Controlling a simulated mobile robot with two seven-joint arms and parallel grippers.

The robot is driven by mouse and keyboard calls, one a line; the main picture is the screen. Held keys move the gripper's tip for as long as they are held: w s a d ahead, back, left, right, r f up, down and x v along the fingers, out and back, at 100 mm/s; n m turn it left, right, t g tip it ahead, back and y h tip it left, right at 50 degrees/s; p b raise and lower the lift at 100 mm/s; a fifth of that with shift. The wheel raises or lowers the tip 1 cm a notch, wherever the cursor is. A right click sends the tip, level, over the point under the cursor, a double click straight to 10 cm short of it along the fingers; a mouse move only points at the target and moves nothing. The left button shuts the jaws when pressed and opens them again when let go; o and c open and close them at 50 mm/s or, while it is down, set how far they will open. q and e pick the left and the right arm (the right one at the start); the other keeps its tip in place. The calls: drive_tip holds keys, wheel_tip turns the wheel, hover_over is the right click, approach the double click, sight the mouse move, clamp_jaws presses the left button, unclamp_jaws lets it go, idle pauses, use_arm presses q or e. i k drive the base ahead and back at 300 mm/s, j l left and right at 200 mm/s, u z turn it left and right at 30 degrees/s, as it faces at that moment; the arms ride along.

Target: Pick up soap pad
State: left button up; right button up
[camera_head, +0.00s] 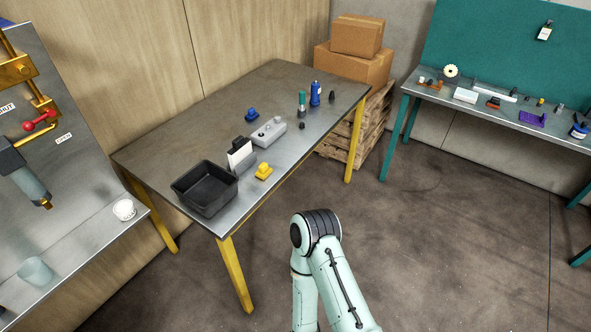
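I cannot tell for sure which item is the soap pad. Small candidates are a purple flat item (533,118) and a white block (465,95) on the teal-legged bench at the right, and a yellow piece (264,171) near the front edge of the grey table. One of my arms shows at the bottom centre, bent, in front of the grey table. Its gripper is out of the picture. My other gripper is not in view either.
The grey table (165,150) holds a black bin (205,188), a grey box (269,132) and a blue can (315,93). Cardboard boxes (354,68) stand on a pallet behind it. A panel with a red-handled valve (39,121) is at left. Floor between the benches is clear.

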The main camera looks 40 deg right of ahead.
sight(264, 171)
drive_tip(key=z, duration=1.2)
